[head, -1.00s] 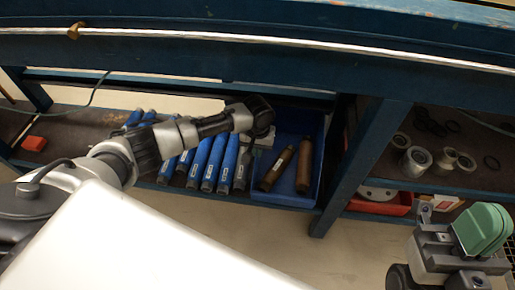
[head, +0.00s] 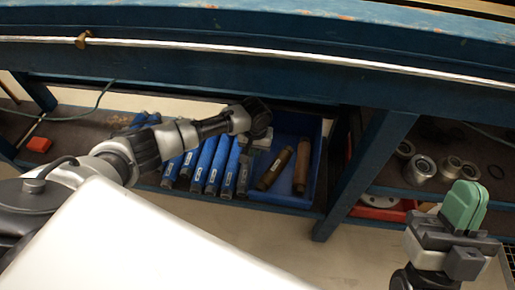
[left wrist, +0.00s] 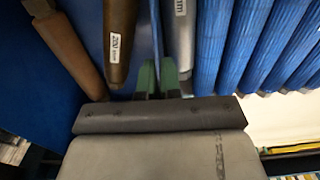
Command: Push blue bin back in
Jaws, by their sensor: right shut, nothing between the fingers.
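The blue bin (head: 297,126) sits on the lower shelf under the blue bench and holds two brown cylinders (head: 302,168) (head: 273,168). In the left wrist view the blue bin (left wrist: 22,85) fills the left side. My left gripper (left wrist: 157,78) has its green fingers close together at the thin blue wall between the brown and grey cylinders. Whether they clamp that wall is unclear. In the head view my left arm reaches to the bin's left side and its fingers are hidden. My right gripper (head: 466,205) is shut and empty at the lower right, away from the bin.
Several blue cylinders (head: 205,165) lie left of the bin. A blue bench leg (head: 362,170) stands right of it. Metal rings (head: 420,168) and a red tray (head: 385,208) are further right. A red block (head: 39,145) lies far left.

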